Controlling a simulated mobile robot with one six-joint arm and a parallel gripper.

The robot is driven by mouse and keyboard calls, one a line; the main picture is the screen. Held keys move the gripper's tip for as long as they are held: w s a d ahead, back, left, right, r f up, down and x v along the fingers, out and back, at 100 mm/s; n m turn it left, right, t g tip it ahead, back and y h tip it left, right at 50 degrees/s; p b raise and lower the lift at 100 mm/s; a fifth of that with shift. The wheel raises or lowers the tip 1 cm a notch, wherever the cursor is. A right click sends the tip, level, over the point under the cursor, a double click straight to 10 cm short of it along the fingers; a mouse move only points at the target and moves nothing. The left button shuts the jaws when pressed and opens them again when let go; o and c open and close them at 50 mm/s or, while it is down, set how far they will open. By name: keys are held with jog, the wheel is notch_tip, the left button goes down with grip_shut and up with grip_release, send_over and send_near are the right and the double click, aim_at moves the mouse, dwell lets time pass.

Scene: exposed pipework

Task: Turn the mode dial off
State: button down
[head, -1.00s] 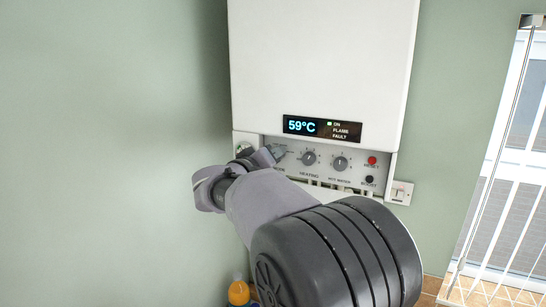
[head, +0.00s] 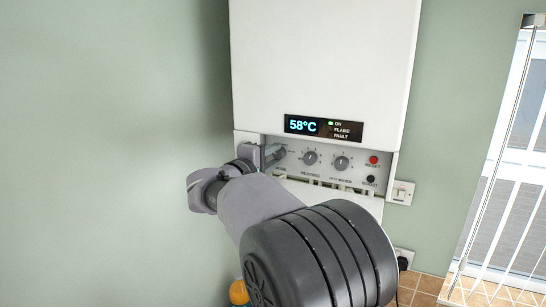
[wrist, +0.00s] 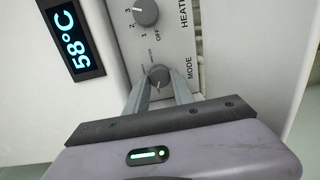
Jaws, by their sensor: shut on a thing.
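The mode dial (wrist: 158,76) is a grey knob on the boiler's control panel, beside the printed word MODE in the wrist view. My gripper (wrist: 158,84) has its two fingers on either side of the dial and is shut on it. In the head view my gripper (head: 270,156) reaches the left end of the panel, and the dial is mostly hidden there by the fingers. The dial's pointer direction is hard to read.
The white boiler (head: 322,60) hangs on a green wall. The heating dial (head: 310,157), hot water dial (head: 341,163), red reset button (head: 374,160) and black boost button (head: 370,179) sit to the right. A wall switch (head: 401,192) is further right.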

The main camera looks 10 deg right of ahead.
jog(key=shift+f+n, duration=0.1)
jog(key=shift+n, duration=0.7)
jog(key=c, duration=1.1)
grip_release()
jog(key=b+v, duration=0.4)
jog(key=v, duration=1.3)
jog(key=shift+s+a, duration=0.15)
